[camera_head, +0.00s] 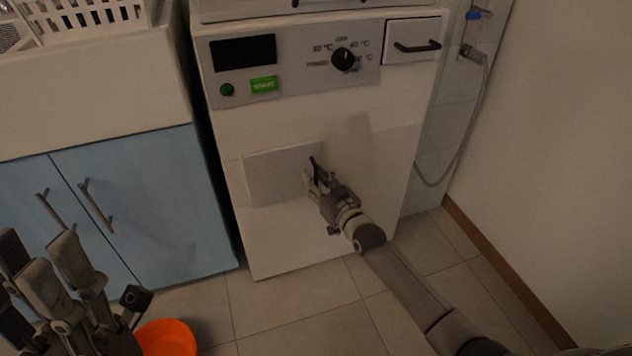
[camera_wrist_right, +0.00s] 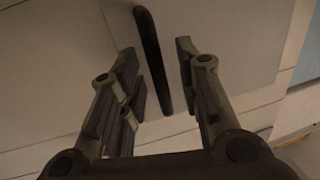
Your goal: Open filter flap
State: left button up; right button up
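The filter flap (camera_head: 275,178) is a flat light panel low on the front of the white washing machine (camera_head: 330,225). It looks shut and flush with the front. Its thin dark handle (camera_head: 315,165) is at the flap's right side. My right gripper (camera_head: 316,178) is at this handle. In the right wrist view the handle (camera_wrist_right: 152,55) stands between the fingers of my right gripper (camera_wrist_right: 160,60), with gaps on both sides, so the gripper is open around it. My left gripper (camera_head: 55,255) is at the lower left, with its fingers apart and empty, away from the machine.
The machine's panel holds a dark knob (camera_head: 343,59), a green start button (camera_head: 264,85) and a drawer (camera_head: 412,42). A blue cabinet (camera_head: 150,200) with handles stands left. An orange object (camera_head: 168,340) is on the floor near my left gripper. A wall (camera_head: 560,150) borders the right.

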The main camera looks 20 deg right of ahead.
jog(key=shift+w, duration=0.15)
grip_shut()
dwell(0.4)
